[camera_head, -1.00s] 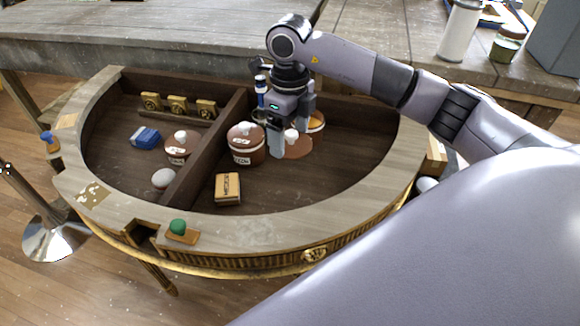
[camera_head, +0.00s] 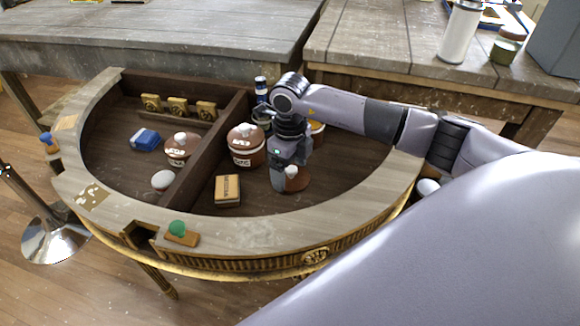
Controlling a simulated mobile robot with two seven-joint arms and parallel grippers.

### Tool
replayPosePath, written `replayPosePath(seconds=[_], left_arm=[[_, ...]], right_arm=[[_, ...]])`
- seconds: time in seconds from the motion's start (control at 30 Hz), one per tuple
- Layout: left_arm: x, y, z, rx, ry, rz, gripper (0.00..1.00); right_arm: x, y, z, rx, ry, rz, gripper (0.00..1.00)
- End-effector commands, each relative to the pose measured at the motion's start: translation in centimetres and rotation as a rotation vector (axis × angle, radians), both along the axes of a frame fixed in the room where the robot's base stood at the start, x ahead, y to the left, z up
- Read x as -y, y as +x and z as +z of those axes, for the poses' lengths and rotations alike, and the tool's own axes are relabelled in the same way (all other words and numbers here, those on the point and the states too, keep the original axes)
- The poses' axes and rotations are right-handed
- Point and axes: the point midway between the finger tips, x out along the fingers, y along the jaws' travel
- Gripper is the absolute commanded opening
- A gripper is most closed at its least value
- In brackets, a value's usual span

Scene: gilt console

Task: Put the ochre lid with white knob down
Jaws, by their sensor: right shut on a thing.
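The ochre-brown lid with white knob (camera_head: 297,184) is at my right gripper (camera_head: 287,178), low in the right compartment of the half-round console. My right gripper points down and is shut on the lid's white knob; one finger hides the lid's left part. I cannot tell whether the lid touches the compartment floor. An ochre pot (camera_head: 317,131) stands behind the gripper, partly hidden by my right arm. My left gripper is not in view.
A brown jar (camera_head: 246,152) with a white-knobbed lid and a tan box (camera_head: 228,189) stand left of the gripper. A divider (camera_head: 208,150) separates the left compartment. The console's raised rim (camera_head: 262,233) curves in front. Bare floor lies right of the lid.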

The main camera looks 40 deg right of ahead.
Motion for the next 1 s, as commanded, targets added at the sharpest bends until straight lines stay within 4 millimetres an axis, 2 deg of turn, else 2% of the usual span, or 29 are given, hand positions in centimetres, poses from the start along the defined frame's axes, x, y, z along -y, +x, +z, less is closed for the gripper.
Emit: replayPosePath(seconds=[0.07,0.1,0.13,0.37,0.53,1.0], left_arm=[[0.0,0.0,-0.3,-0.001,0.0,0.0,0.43],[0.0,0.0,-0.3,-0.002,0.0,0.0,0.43],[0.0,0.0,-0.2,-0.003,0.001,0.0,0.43],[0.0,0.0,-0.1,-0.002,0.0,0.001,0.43],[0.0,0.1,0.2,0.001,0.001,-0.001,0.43],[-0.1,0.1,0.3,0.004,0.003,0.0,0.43]], right_arm=[[0.0,0.0,-0.4,0.0,0.0,0.0,0.57],[0.0,0.0,-0.3,0.0,0.0,0.0,0.92],[0.0,0.0,-0.3,0.0,0.0,0.0,1.0],[0.0,0.0,-0.2,0.0,0.0,-0.001,1.0],[0.0,0.1,1.0,0.002,0.001,0.0,1.0],[0.0,0.1,10.3,0.003,0.0,0.0,1.0]])
